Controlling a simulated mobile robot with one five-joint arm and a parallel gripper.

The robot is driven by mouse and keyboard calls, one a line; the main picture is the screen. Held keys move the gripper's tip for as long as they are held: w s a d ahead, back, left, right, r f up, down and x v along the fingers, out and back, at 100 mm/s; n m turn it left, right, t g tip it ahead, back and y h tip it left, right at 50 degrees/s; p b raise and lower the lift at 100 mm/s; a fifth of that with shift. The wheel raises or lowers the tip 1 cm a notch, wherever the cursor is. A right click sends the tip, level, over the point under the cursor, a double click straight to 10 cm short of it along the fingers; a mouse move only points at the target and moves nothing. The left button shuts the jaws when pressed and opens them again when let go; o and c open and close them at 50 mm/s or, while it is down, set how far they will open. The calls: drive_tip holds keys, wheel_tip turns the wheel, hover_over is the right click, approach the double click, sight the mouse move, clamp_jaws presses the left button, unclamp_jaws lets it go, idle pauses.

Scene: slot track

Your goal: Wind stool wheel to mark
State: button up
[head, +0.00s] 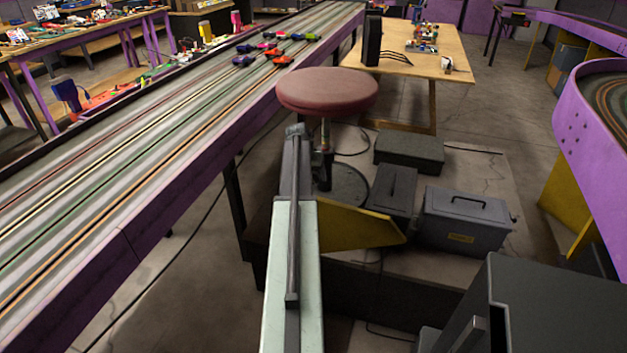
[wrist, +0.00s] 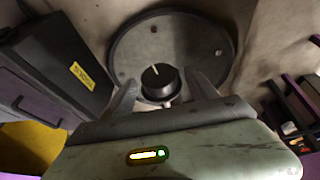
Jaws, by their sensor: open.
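The stool (head: 327,92) has a round dark red seat on a dark post above a round base plate (head: 348,186). In the wrist view, a black round knob (wrist: 158,82), which looks like the stool wheel, has a white line on its top pointing toward the far edge. A pale metal collar shows below it, in front of a grey disc (wrist: 140,45). My gripper (wrist: 162,79) is open, with one finger on each side of the knob in the picture and gaps between. I cannot tell their height against it. The head view does not clearly show my fingers.
Grey cases, one a toolbox (head: 463,219) with a yellow label, stand right of the stool; the labelled one shows in the wrist view (wrist: 62,62). A purple-sided slot track (head: 150,185) runs along the left. A wooden table (head: 450,65) stands behind.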

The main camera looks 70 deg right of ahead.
drive_tip(key=c, duration=1.3)
drive_tip(key=shift+d+r, duration=0.1)
drive_tip(key=shift+d, duration=0.05)
drive_tip(key=shift+c, duration=0.3)
drive_tip(key=shift+w, duration=0.1)
